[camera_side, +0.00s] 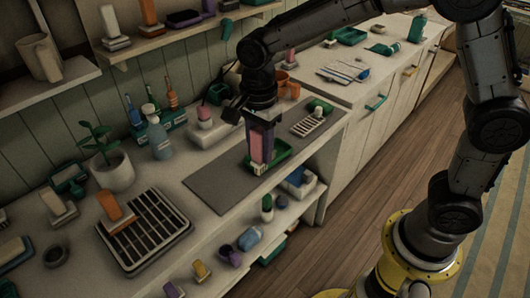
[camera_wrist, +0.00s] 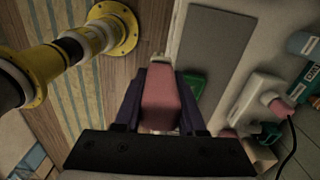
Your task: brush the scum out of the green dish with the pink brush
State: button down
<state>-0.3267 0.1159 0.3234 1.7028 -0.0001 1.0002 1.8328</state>
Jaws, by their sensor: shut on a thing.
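My gripper (camera_side: 260,127) points down over the grey mat (camera_side: 213,189) and is shut on the pink brush (camera_side: 257,146). In the wrist view the pink brush (camera_wrist: 161,98) sits between the two dark fingers of my gripper (camera_wrist: 160,100). The brush's pale bristle end is low, at the green dish (camera_side: 278,157). I cannot tell whether the bristles touch the dish. The green dish shows partly in the wrist view (camera_wrist: 195,84), beside and behind the brush. Any scum in the dish is not visible.
A slatted rack (camera_side: 307,126) with a green item stands right of the dish. A white box with a pink knob (camera_side: 205,122) stands behind. A black grid rack (camera_side: 143,232), plant pot (camera_side: 113,172) and spray bottle (camera_side: 158,138) are left. The mat's left part is clear.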

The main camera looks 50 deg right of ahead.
jog(key=w+d+f+m, duration=0.1)
jog(key=w+d+f, duration=0.5)
jog(key=w+d, duration=0.4)
jog(key=shift+w+d+f, duration=0.15)
jog(key=shift+d+f, duration=0.05)
jog(key=shift+f, duration=0.15)
jog(key=shift+f, duration=2.4)
jog(key=shift+f, duration=0.6)
jog(key=shift+d, duration=0.1)
jog(key=shift+d+r, duration=0.15)
jog(key=shift+d, duration=1.6)
